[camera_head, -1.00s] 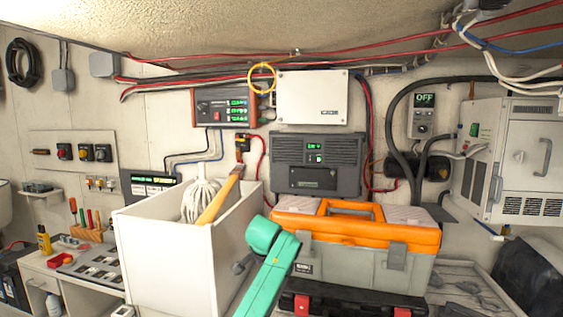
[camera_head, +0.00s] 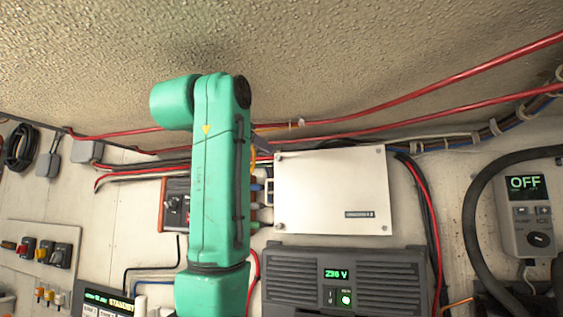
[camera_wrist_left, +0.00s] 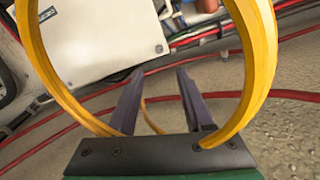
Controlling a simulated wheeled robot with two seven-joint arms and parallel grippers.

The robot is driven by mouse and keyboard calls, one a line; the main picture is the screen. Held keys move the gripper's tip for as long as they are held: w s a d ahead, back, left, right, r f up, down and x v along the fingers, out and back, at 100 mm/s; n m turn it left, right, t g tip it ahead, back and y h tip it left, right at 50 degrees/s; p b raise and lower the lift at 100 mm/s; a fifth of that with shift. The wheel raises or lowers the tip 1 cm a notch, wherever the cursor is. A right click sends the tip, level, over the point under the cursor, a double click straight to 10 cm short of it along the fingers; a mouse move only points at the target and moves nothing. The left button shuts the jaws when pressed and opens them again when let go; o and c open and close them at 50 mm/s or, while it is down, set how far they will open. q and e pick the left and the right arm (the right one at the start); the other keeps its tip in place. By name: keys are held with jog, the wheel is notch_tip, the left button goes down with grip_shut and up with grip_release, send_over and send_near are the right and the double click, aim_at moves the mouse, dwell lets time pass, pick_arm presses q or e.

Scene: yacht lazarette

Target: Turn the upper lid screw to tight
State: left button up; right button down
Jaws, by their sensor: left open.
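The white box (camera_head: 330,190) on the wall has a flat lid with small screws near its corners. An upper left corner screw (camera_wrist_left: 159,48) shows in the left wrist view; its slot angle is too small to read. My left gripper (camera_wrist_left: 158,74) is open and empty, its two dark fingers pointing toward the box's upper left corner, apart from the screw. In the head view my green forearm hides most of the gripper; only a dark finger shows beside the box. My right gripper is out of view.
Red cables (camera_head: 450,75) run above the box under the ceiling. A dark unit (camera_head: 385,265) with a green display sits below. An OFF-display controller (camera_head: 527,215) is at right.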

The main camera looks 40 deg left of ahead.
aim_at(278, 157)
pick_arm(q)
jog(key=p+x, duration=0.7)
jog(key=x, duration=0.6)
jog(key=shift+w, duration=0.1)
jog(key=shift+s+d+r, duration=0.1)
jog(key=shift+s+d, duration=0.05)
jog(key=shift+s, duration=0.2)
grip_shut()
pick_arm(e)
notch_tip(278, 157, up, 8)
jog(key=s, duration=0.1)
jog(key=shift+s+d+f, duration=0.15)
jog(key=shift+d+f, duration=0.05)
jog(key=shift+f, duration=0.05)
